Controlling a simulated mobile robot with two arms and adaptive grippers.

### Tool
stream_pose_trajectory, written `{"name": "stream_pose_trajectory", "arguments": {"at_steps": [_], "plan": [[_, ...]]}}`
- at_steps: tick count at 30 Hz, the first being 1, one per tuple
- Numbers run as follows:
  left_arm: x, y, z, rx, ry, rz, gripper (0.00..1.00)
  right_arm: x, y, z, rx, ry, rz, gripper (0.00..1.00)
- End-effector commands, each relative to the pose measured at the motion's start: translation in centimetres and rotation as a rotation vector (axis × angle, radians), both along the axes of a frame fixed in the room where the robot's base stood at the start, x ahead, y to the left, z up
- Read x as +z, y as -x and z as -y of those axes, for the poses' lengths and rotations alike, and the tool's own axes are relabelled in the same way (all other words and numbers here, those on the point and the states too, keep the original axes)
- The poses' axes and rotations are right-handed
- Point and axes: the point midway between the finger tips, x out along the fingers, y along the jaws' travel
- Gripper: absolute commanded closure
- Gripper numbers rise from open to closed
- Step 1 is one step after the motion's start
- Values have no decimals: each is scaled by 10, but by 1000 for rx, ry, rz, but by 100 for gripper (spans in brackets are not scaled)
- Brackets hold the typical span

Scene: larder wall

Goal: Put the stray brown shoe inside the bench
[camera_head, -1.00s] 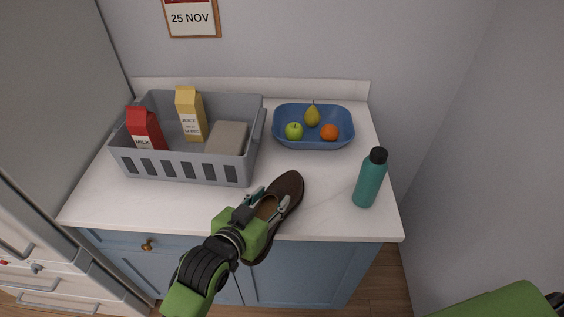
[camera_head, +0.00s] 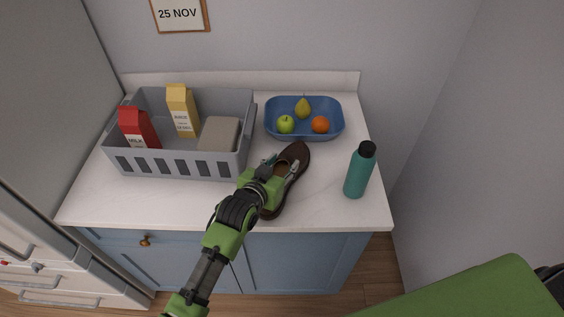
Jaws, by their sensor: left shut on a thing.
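The brown shoe (camera_head: 296,157) is in the middle of the head view, over the front part of the white counter, toe pointing away and to the right. My left gripper (camera_head: 281,167) is shut on the shoe, its fingers at the shoe's opening. I cannot tell whether the sole touches the counter. Part of the shoe's heel end is hidden by the gripper. The bench is not in view. My right gripper is not in view; only a green part of my own body shows at the bottom right.
On the counter (camera_head: 150,205) stand a grey crate (camera_head: 180,166) with a milk carton (camera_head: 138,128), a juice carton (camera_head: 182,112) and a beige block (camera_head: 219,134), a blue fruit tray (camera_head: 272,122), and a teal bottle (camera_head: 357,174) right of the shoe. A fridge is at left, a wall at right.

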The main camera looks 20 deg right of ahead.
Motion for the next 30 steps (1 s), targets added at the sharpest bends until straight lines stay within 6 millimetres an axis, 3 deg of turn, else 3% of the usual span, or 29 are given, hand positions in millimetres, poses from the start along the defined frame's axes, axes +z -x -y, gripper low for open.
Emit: {"name": "stream_pose_trajectory", "arguments": {"at_steps": [6,7,9,22,30], "plan": [[-2,0,0,0,1,-1,99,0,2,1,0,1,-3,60],[-4,1,-1,0,-2,-4,54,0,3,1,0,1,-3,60],[-4,1,-1,0,-2,-4,43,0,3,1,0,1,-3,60],[-2,4,-3,0,-1,-3,43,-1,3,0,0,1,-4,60],[10,27,-22,0,-1,-2,43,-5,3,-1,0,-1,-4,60]]}}
